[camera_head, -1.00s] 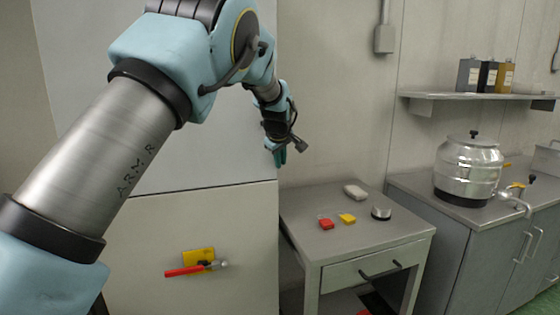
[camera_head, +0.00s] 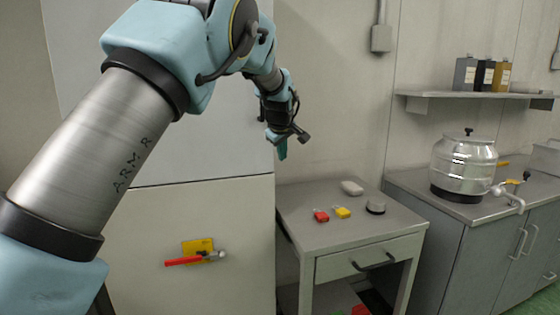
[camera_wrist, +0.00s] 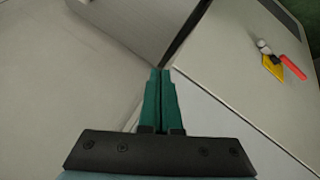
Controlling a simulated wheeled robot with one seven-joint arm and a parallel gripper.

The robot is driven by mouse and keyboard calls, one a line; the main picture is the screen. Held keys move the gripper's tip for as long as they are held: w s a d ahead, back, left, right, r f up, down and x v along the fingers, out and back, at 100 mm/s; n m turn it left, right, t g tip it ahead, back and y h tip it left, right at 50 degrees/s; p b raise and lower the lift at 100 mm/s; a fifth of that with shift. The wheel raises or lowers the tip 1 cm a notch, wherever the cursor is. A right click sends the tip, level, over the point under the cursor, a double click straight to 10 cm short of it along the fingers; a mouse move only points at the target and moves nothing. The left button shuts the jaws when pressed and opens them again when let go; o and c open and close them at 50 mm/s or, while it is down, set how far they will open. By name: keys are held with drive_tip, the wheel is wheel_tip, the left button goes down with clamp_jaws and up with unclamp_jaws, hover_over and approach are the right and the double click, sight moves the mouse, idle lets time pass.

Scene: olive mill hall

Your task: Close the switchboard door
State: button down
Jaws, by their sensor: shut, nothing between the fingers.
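The switchboard is a tall pale cabinet on the left of the head view, with an upper panel (camera_head: 215,145) and a lower panel (camera_head: 150,225) split by a dark seam. The lower panel carries a red lever handle (camera_head: 184,261) on a yellow plate (camera_head: 197,246), also seen upper right in the wrist view (camera_wrist: 290,66). I cannot tell how far the door stands open. My gripper (camera_head: 283,150) is at the cabinet's right edge, above the lower panel. In the wrist view its green fingers (camera_wrist: 161,72) are shut and empty, beside a panel edge with a dark gap; contact is unclear.
A grey table (camera_head: 340,235) stands right of the cabinet, with a red padlock (camera_head: 321,216), a yellow padlock (camera_head: 342,212) and small items. A counter with a steel vessel (camera_head: 464,165) and a wall shelf (camera_head: 470,102) are farther right.

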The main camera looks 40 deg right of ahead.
drive_tip(key=s+d+r+b, duration=0.1)
drive_tip(key=s+r+b, duration=0.1)
drive_tip(key=s+r, duration=0.3)
drive_tip(key=shift+d+r, duration=0.35)
drive_tip(key=shift+r, duration=0.4)
drive_tip(key=w+a+f+y, duration=0.1)
drive_tip(key=w+a+f, duration=0.3)
drive_tip(key=a, duration=0.5)
drive_tip(key=w+a+f+y, duration=0.1)
drive_tip(key=w+a+f, duration=0.1)
drive_tip(key=w+a, duration=0.55)
drive_tip(key=s+a+f+g+y, duration=0.1)
drive_tip(key=a+f, duration=0.1)
drive_tip(key=a, duration=0.7)
drive_tip(key=s+a+f+g, duration=0.1)
drive_tip(key=a+f, duration=0.2)
drive_tip(key=a, duration=0.7)
drive_tip(key=s+a+f+m+g, duration=0.1)
drive_tip(key=s+a+f, duration=0.3)
drive_tip(key=s+a, duration=0.5)
drive_tip(key=s+a+f+m+g+y, duration=0.1)
drive_tip(key=s+a+f, duration=0.3)
drive_tip(key=s+a, duration=0.5)
drive_tip(key=a, duration=0.6)
drive_tip(key=shift+a+f+y, duration=0.3)
drive_tip(key=shift+f, duration=0.1)
